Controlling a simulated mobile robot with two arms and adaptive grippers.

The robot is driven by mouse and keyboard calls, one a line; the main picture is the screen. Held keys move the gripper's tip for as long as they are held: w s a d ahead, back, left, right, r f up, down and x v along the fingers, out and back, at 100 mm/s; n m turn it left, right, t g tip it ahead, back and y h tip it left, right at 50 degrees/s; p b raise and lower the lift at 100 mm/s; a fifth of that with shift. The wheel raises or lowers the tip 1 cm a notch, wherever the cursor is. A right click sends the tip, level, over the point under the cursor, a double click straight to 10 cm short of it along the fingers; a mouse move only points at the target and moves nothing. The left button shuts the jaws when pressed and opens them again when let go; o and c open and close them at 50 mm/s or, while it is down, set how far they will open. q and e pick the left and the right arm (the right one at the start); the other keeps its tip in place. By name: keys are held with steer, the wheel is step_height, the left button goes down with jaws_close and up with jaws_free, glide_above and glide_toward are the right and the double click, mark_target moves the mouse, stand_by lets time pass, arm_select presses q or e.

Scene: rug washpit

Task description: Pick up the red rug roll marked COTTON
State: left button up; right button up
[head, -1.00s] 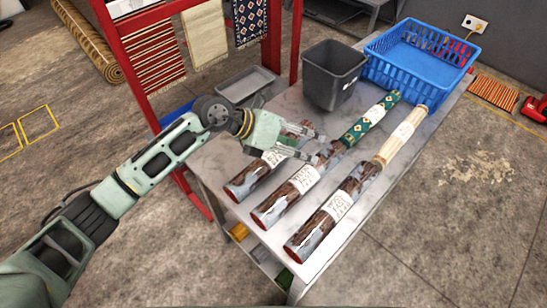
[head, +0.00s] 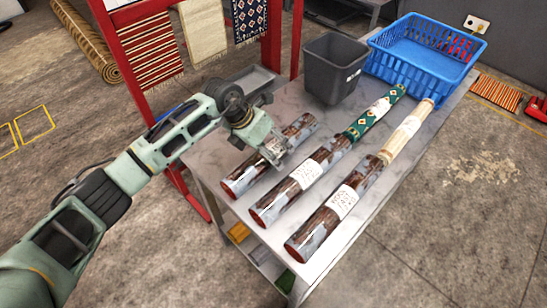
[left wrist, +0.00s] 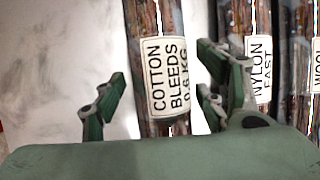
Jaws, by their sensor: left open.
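The rug roll marked COTTON (head: 243,182) lies on the table as the leftmost of three rolls in the head view. It looks mottled reddish brown with a dark red end, and its middle is partly hidden by my gripper. In the left wrist view its white label (left wrist: 170,75) reads COTTON BLEEDS 0.6 KG. My left gripper (head: 278,152) is open and points down over this roll. In the left wrist view the fingers of my left gripper (left wrist: 160,78) stand on either side of the roll, with gaps visible. My right gripper is not in view.
The NYLON FAST roll (left wrist: 259,60) lies close on the right, with a green patterned roll (head: 375,117) beyond it. The WOOL roll (left wrist: 316,65) lies farther right, before a cream roll (head: 408,128). A dark bin (head: 333,75), blue basket (head: 405,72) and red rack (head: 107,65) stand behind.

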arm_select(q)
steer(key=shift+w+d+f, duration=0.1)
steer(key=shift+d+f, duration=0.05)
steer(key=shift+f, duration=0.15)
steer(key=shift+r, duration=0.1)
steer(key=shift+c, duration=0.8)
jaws_close()
steer(key=shift+r, duration=0.1)
